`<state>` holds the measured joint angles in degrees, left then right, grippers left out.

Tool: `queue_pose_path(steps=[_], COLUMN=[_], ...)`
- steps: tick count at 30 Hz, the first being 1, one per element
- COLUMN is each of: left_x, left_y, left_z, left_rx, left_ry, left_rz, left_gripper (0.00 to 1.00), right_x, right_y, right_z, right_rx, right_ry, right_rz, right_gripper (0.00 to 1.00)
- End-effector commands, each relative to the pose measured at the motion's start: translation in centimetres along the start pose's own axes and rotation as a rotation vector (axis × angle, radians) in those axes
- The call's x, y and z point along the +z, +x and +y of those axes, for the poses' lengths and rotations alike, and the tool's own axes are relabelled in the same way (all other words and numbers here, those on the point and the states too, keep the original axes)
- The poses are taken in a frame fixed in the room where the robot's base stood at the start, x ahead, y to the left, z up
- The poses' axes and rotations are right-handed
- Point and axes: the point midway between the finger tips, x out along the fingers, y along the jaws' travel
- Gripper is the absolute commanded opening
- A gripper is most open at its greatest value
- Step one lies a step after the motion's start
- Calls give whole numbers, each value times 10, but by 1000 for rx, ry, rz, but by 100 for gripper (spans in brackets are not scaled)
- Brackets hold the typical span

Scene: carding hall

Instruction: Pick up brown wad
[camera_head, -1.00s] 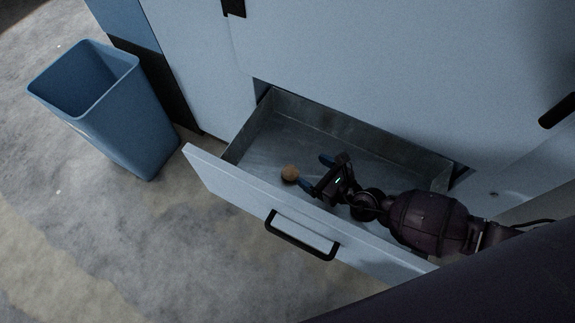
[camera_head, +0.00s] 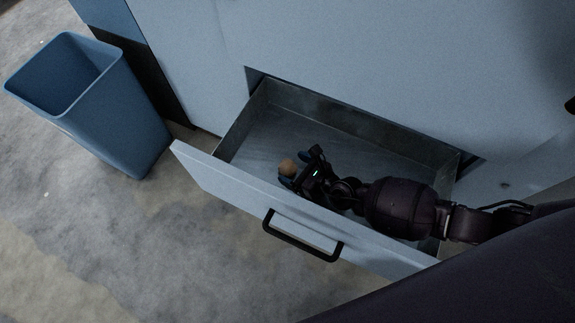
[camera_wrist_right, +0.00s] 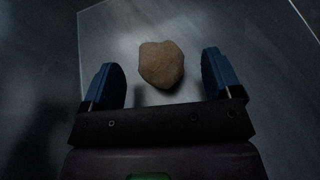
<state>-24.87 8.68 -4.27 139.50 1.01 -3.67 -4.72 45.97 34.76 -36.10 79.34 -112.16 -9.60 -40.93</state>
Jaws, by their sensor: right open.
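The brown wad (camera_head: 288,167) lies in the open metal drawer (camera_head: 262,148), close behind the drawer's front panel. In the right wrist view the wad (camera_wrist_right: 161,64) is a rounded, lumpy brown piece, centred ahead of the jaws. My right gripper (camera_head: 294,170) reaches into the drawer from the right, its fingertips at the wad. In the wrist view my right gripper (camera_wrist_right: 165,78) is open, with one blue finger on each side of the wad and a gap on both sides. My left gripper is not in view.
The drawer front (camera_head: 225,189) with its black handle (camera_head: 300,236) stands up between the drawer's inside and the floor. The pale machine cabinet (camera_head: 380,70) rises behind. A blue bin (camera_head: 118,120) stands on the concrete floor at left. The drawer floor left of the wad is clear.

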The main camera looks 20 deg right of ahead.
Motion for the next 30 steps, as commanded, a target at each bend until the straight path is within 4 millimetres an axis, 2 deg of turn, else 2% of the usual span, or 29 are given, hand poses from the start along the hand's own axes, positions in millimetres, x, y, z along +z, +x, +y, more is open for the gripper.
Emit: queue_pose_path(steps=[6,15,26,30], left_x=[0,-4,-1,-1], left_y=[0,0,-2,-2], left_z=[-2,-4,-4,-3], left_rx=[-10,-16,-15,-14], left_ry=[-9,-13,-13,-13], left_rz=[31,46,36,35], left_gripper=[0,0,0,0], right_x=[-2,0,0,0], right_y=[25,29,28,28], right_z=[0,-1,-1,-1], right_rx=[2,1,1,1], right_ry=[1,0,0,0], right_rz=[3,1,1,1], right_gripper=[84,84,31,31])
